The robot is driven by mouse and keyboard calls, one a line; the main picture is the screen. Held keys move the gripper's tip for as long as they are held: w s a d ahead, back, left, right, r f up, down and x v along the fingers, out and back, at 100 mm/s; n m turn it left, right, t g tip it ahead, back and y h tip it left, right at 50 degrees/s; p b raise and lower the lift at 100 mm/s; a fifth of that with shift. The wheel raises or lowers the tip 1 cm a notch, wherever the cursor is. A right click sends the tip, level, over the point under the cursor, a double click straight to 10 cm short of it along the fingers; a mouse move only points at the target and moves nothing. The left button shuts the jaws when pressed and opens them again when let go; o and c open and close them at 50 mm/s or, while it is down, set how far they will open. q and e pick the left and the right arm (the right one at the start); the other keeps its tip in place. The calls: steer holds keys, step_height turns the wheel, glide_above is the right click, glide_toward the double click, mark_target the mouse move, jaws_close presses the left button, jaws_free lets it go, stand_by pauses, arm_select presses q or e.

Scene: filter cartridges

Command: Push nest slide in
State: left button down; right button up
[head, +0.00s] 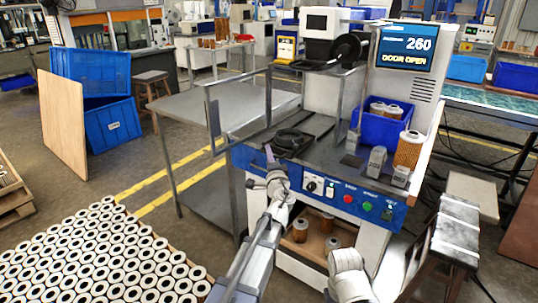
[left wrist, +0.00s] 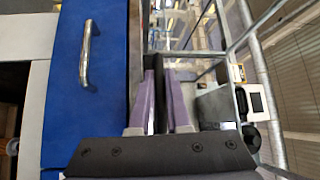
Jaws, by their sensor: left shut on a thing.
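The nest slide (head: 292,139), a dark plate with a round black nest, sits at the front of the machine's open bay, above the blue front panel. My left gripper (head: 271,155) is at its near left edge. In the left wrist view the purple fingers of my left gripper (left wrist: 166,98) are closed on a narrow dark part between them, which looks like part of the nest slide. The fingers and arm hide the exact grip. My right gripper is not in view; only a pale part of my right arm shows at the bottom.
The machine's screen (head: 406,47) reads 260 and DOOR OPEN. A blue bin (head: 377,129) with cartridges, an orange filter cartridge (head: 407,150) and small grey blocks (head: 376,161) stand right of the slide. A metal frame (head: 213,120) stands left. A blue panel with a handle (left wrist: 88,42) shows beside my left gripper.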

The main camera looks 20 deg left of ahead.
mark_target(278, 151)
arm_select(q)
steer(key=shift+w, duration=0.1)
stand_by(0.5)
steer(key=w, duration=0.1)
steer(key=w+d, duration=0.1)
steer(key=w, duration=0.2)
steer(key=shift+w+d, duration=0.2)
steer(key=shift+d, duration=0.15)
steer(key=shift+s, duration=0.1)
steer(key=c, duration=0.9)
jaws_free()
steer(key=shift+s, duration=0.1)
